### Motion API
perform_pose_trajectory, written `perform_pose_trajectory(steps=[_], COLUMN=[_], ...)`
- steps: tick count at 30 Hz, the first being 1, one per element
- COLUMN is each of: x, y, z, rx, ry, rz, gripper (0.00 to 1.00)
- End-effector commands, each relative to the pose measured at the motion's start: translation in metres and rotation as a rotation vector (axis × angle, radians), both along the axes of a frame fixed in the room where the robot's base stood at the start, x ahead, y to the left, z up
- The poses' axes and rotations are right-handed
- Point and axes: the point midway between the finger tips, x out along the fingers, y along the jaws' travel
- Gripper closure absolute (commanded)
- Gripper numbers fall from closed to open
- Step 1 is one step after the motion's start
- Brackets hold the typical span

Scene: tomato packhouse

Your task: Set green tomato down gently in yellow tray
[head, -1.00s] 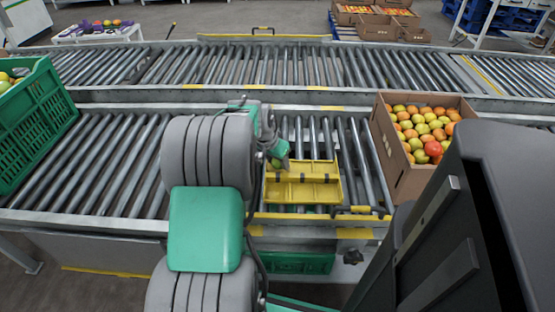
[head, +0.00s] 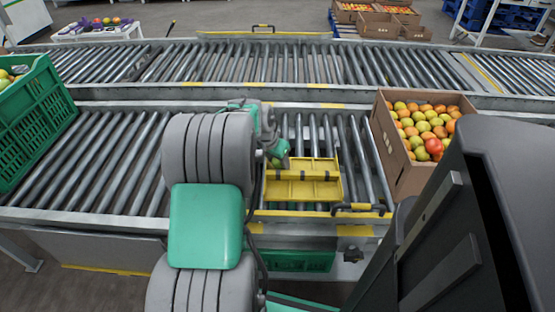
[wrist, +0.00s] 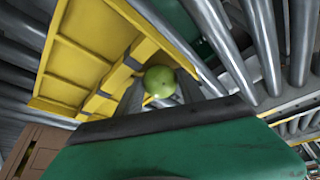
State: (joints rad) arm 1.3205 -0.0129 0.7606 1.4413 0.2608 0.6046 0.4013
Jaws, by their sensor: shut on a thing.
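The yellow tray (head: 300,190) lies on the rollers in front of my arm, with dividers inside and no tomato visible in it. It also fills the upper left of the wrist view (wrist: 66,78). The green tomato (wrist: 160,81) is held between the dark fingers of my gripper (wrist: 162,92), at the near edge of the tray in the wrist view. My gripper shows in the head view (head: 282,160) beside the tray's upper left corner. The tomato is hidden in the head view now. Its height above the tray is hard to tell.
A cardboard box (head: 403,175) full of tomatoes stands right of the tray. A green crate (head: 38,120) with tomatoes stands at the far left on the rollers. The rollers (head: 90,165) between that crate and my arm are clear.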

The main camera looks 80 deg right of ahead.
Motion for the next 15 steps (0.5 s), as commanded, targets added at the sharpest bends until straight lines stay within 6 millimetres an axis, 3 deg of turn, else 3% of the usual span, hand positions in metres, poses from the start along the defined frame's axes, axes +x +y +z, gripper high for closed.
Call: perform_pose_trajectory(steps=[7,8,15], x=[0.0,0.0,0.0], y=[-0.0001,-0.0002,0.0], z=[-0.0042,-0.0035,-0.0035], rx=[0.0,-0.001,0.0], ry=[0.0,0.0,0.0], rz=[0.0,0.0,0.0], gripper=[0.74,0.52,0.32])
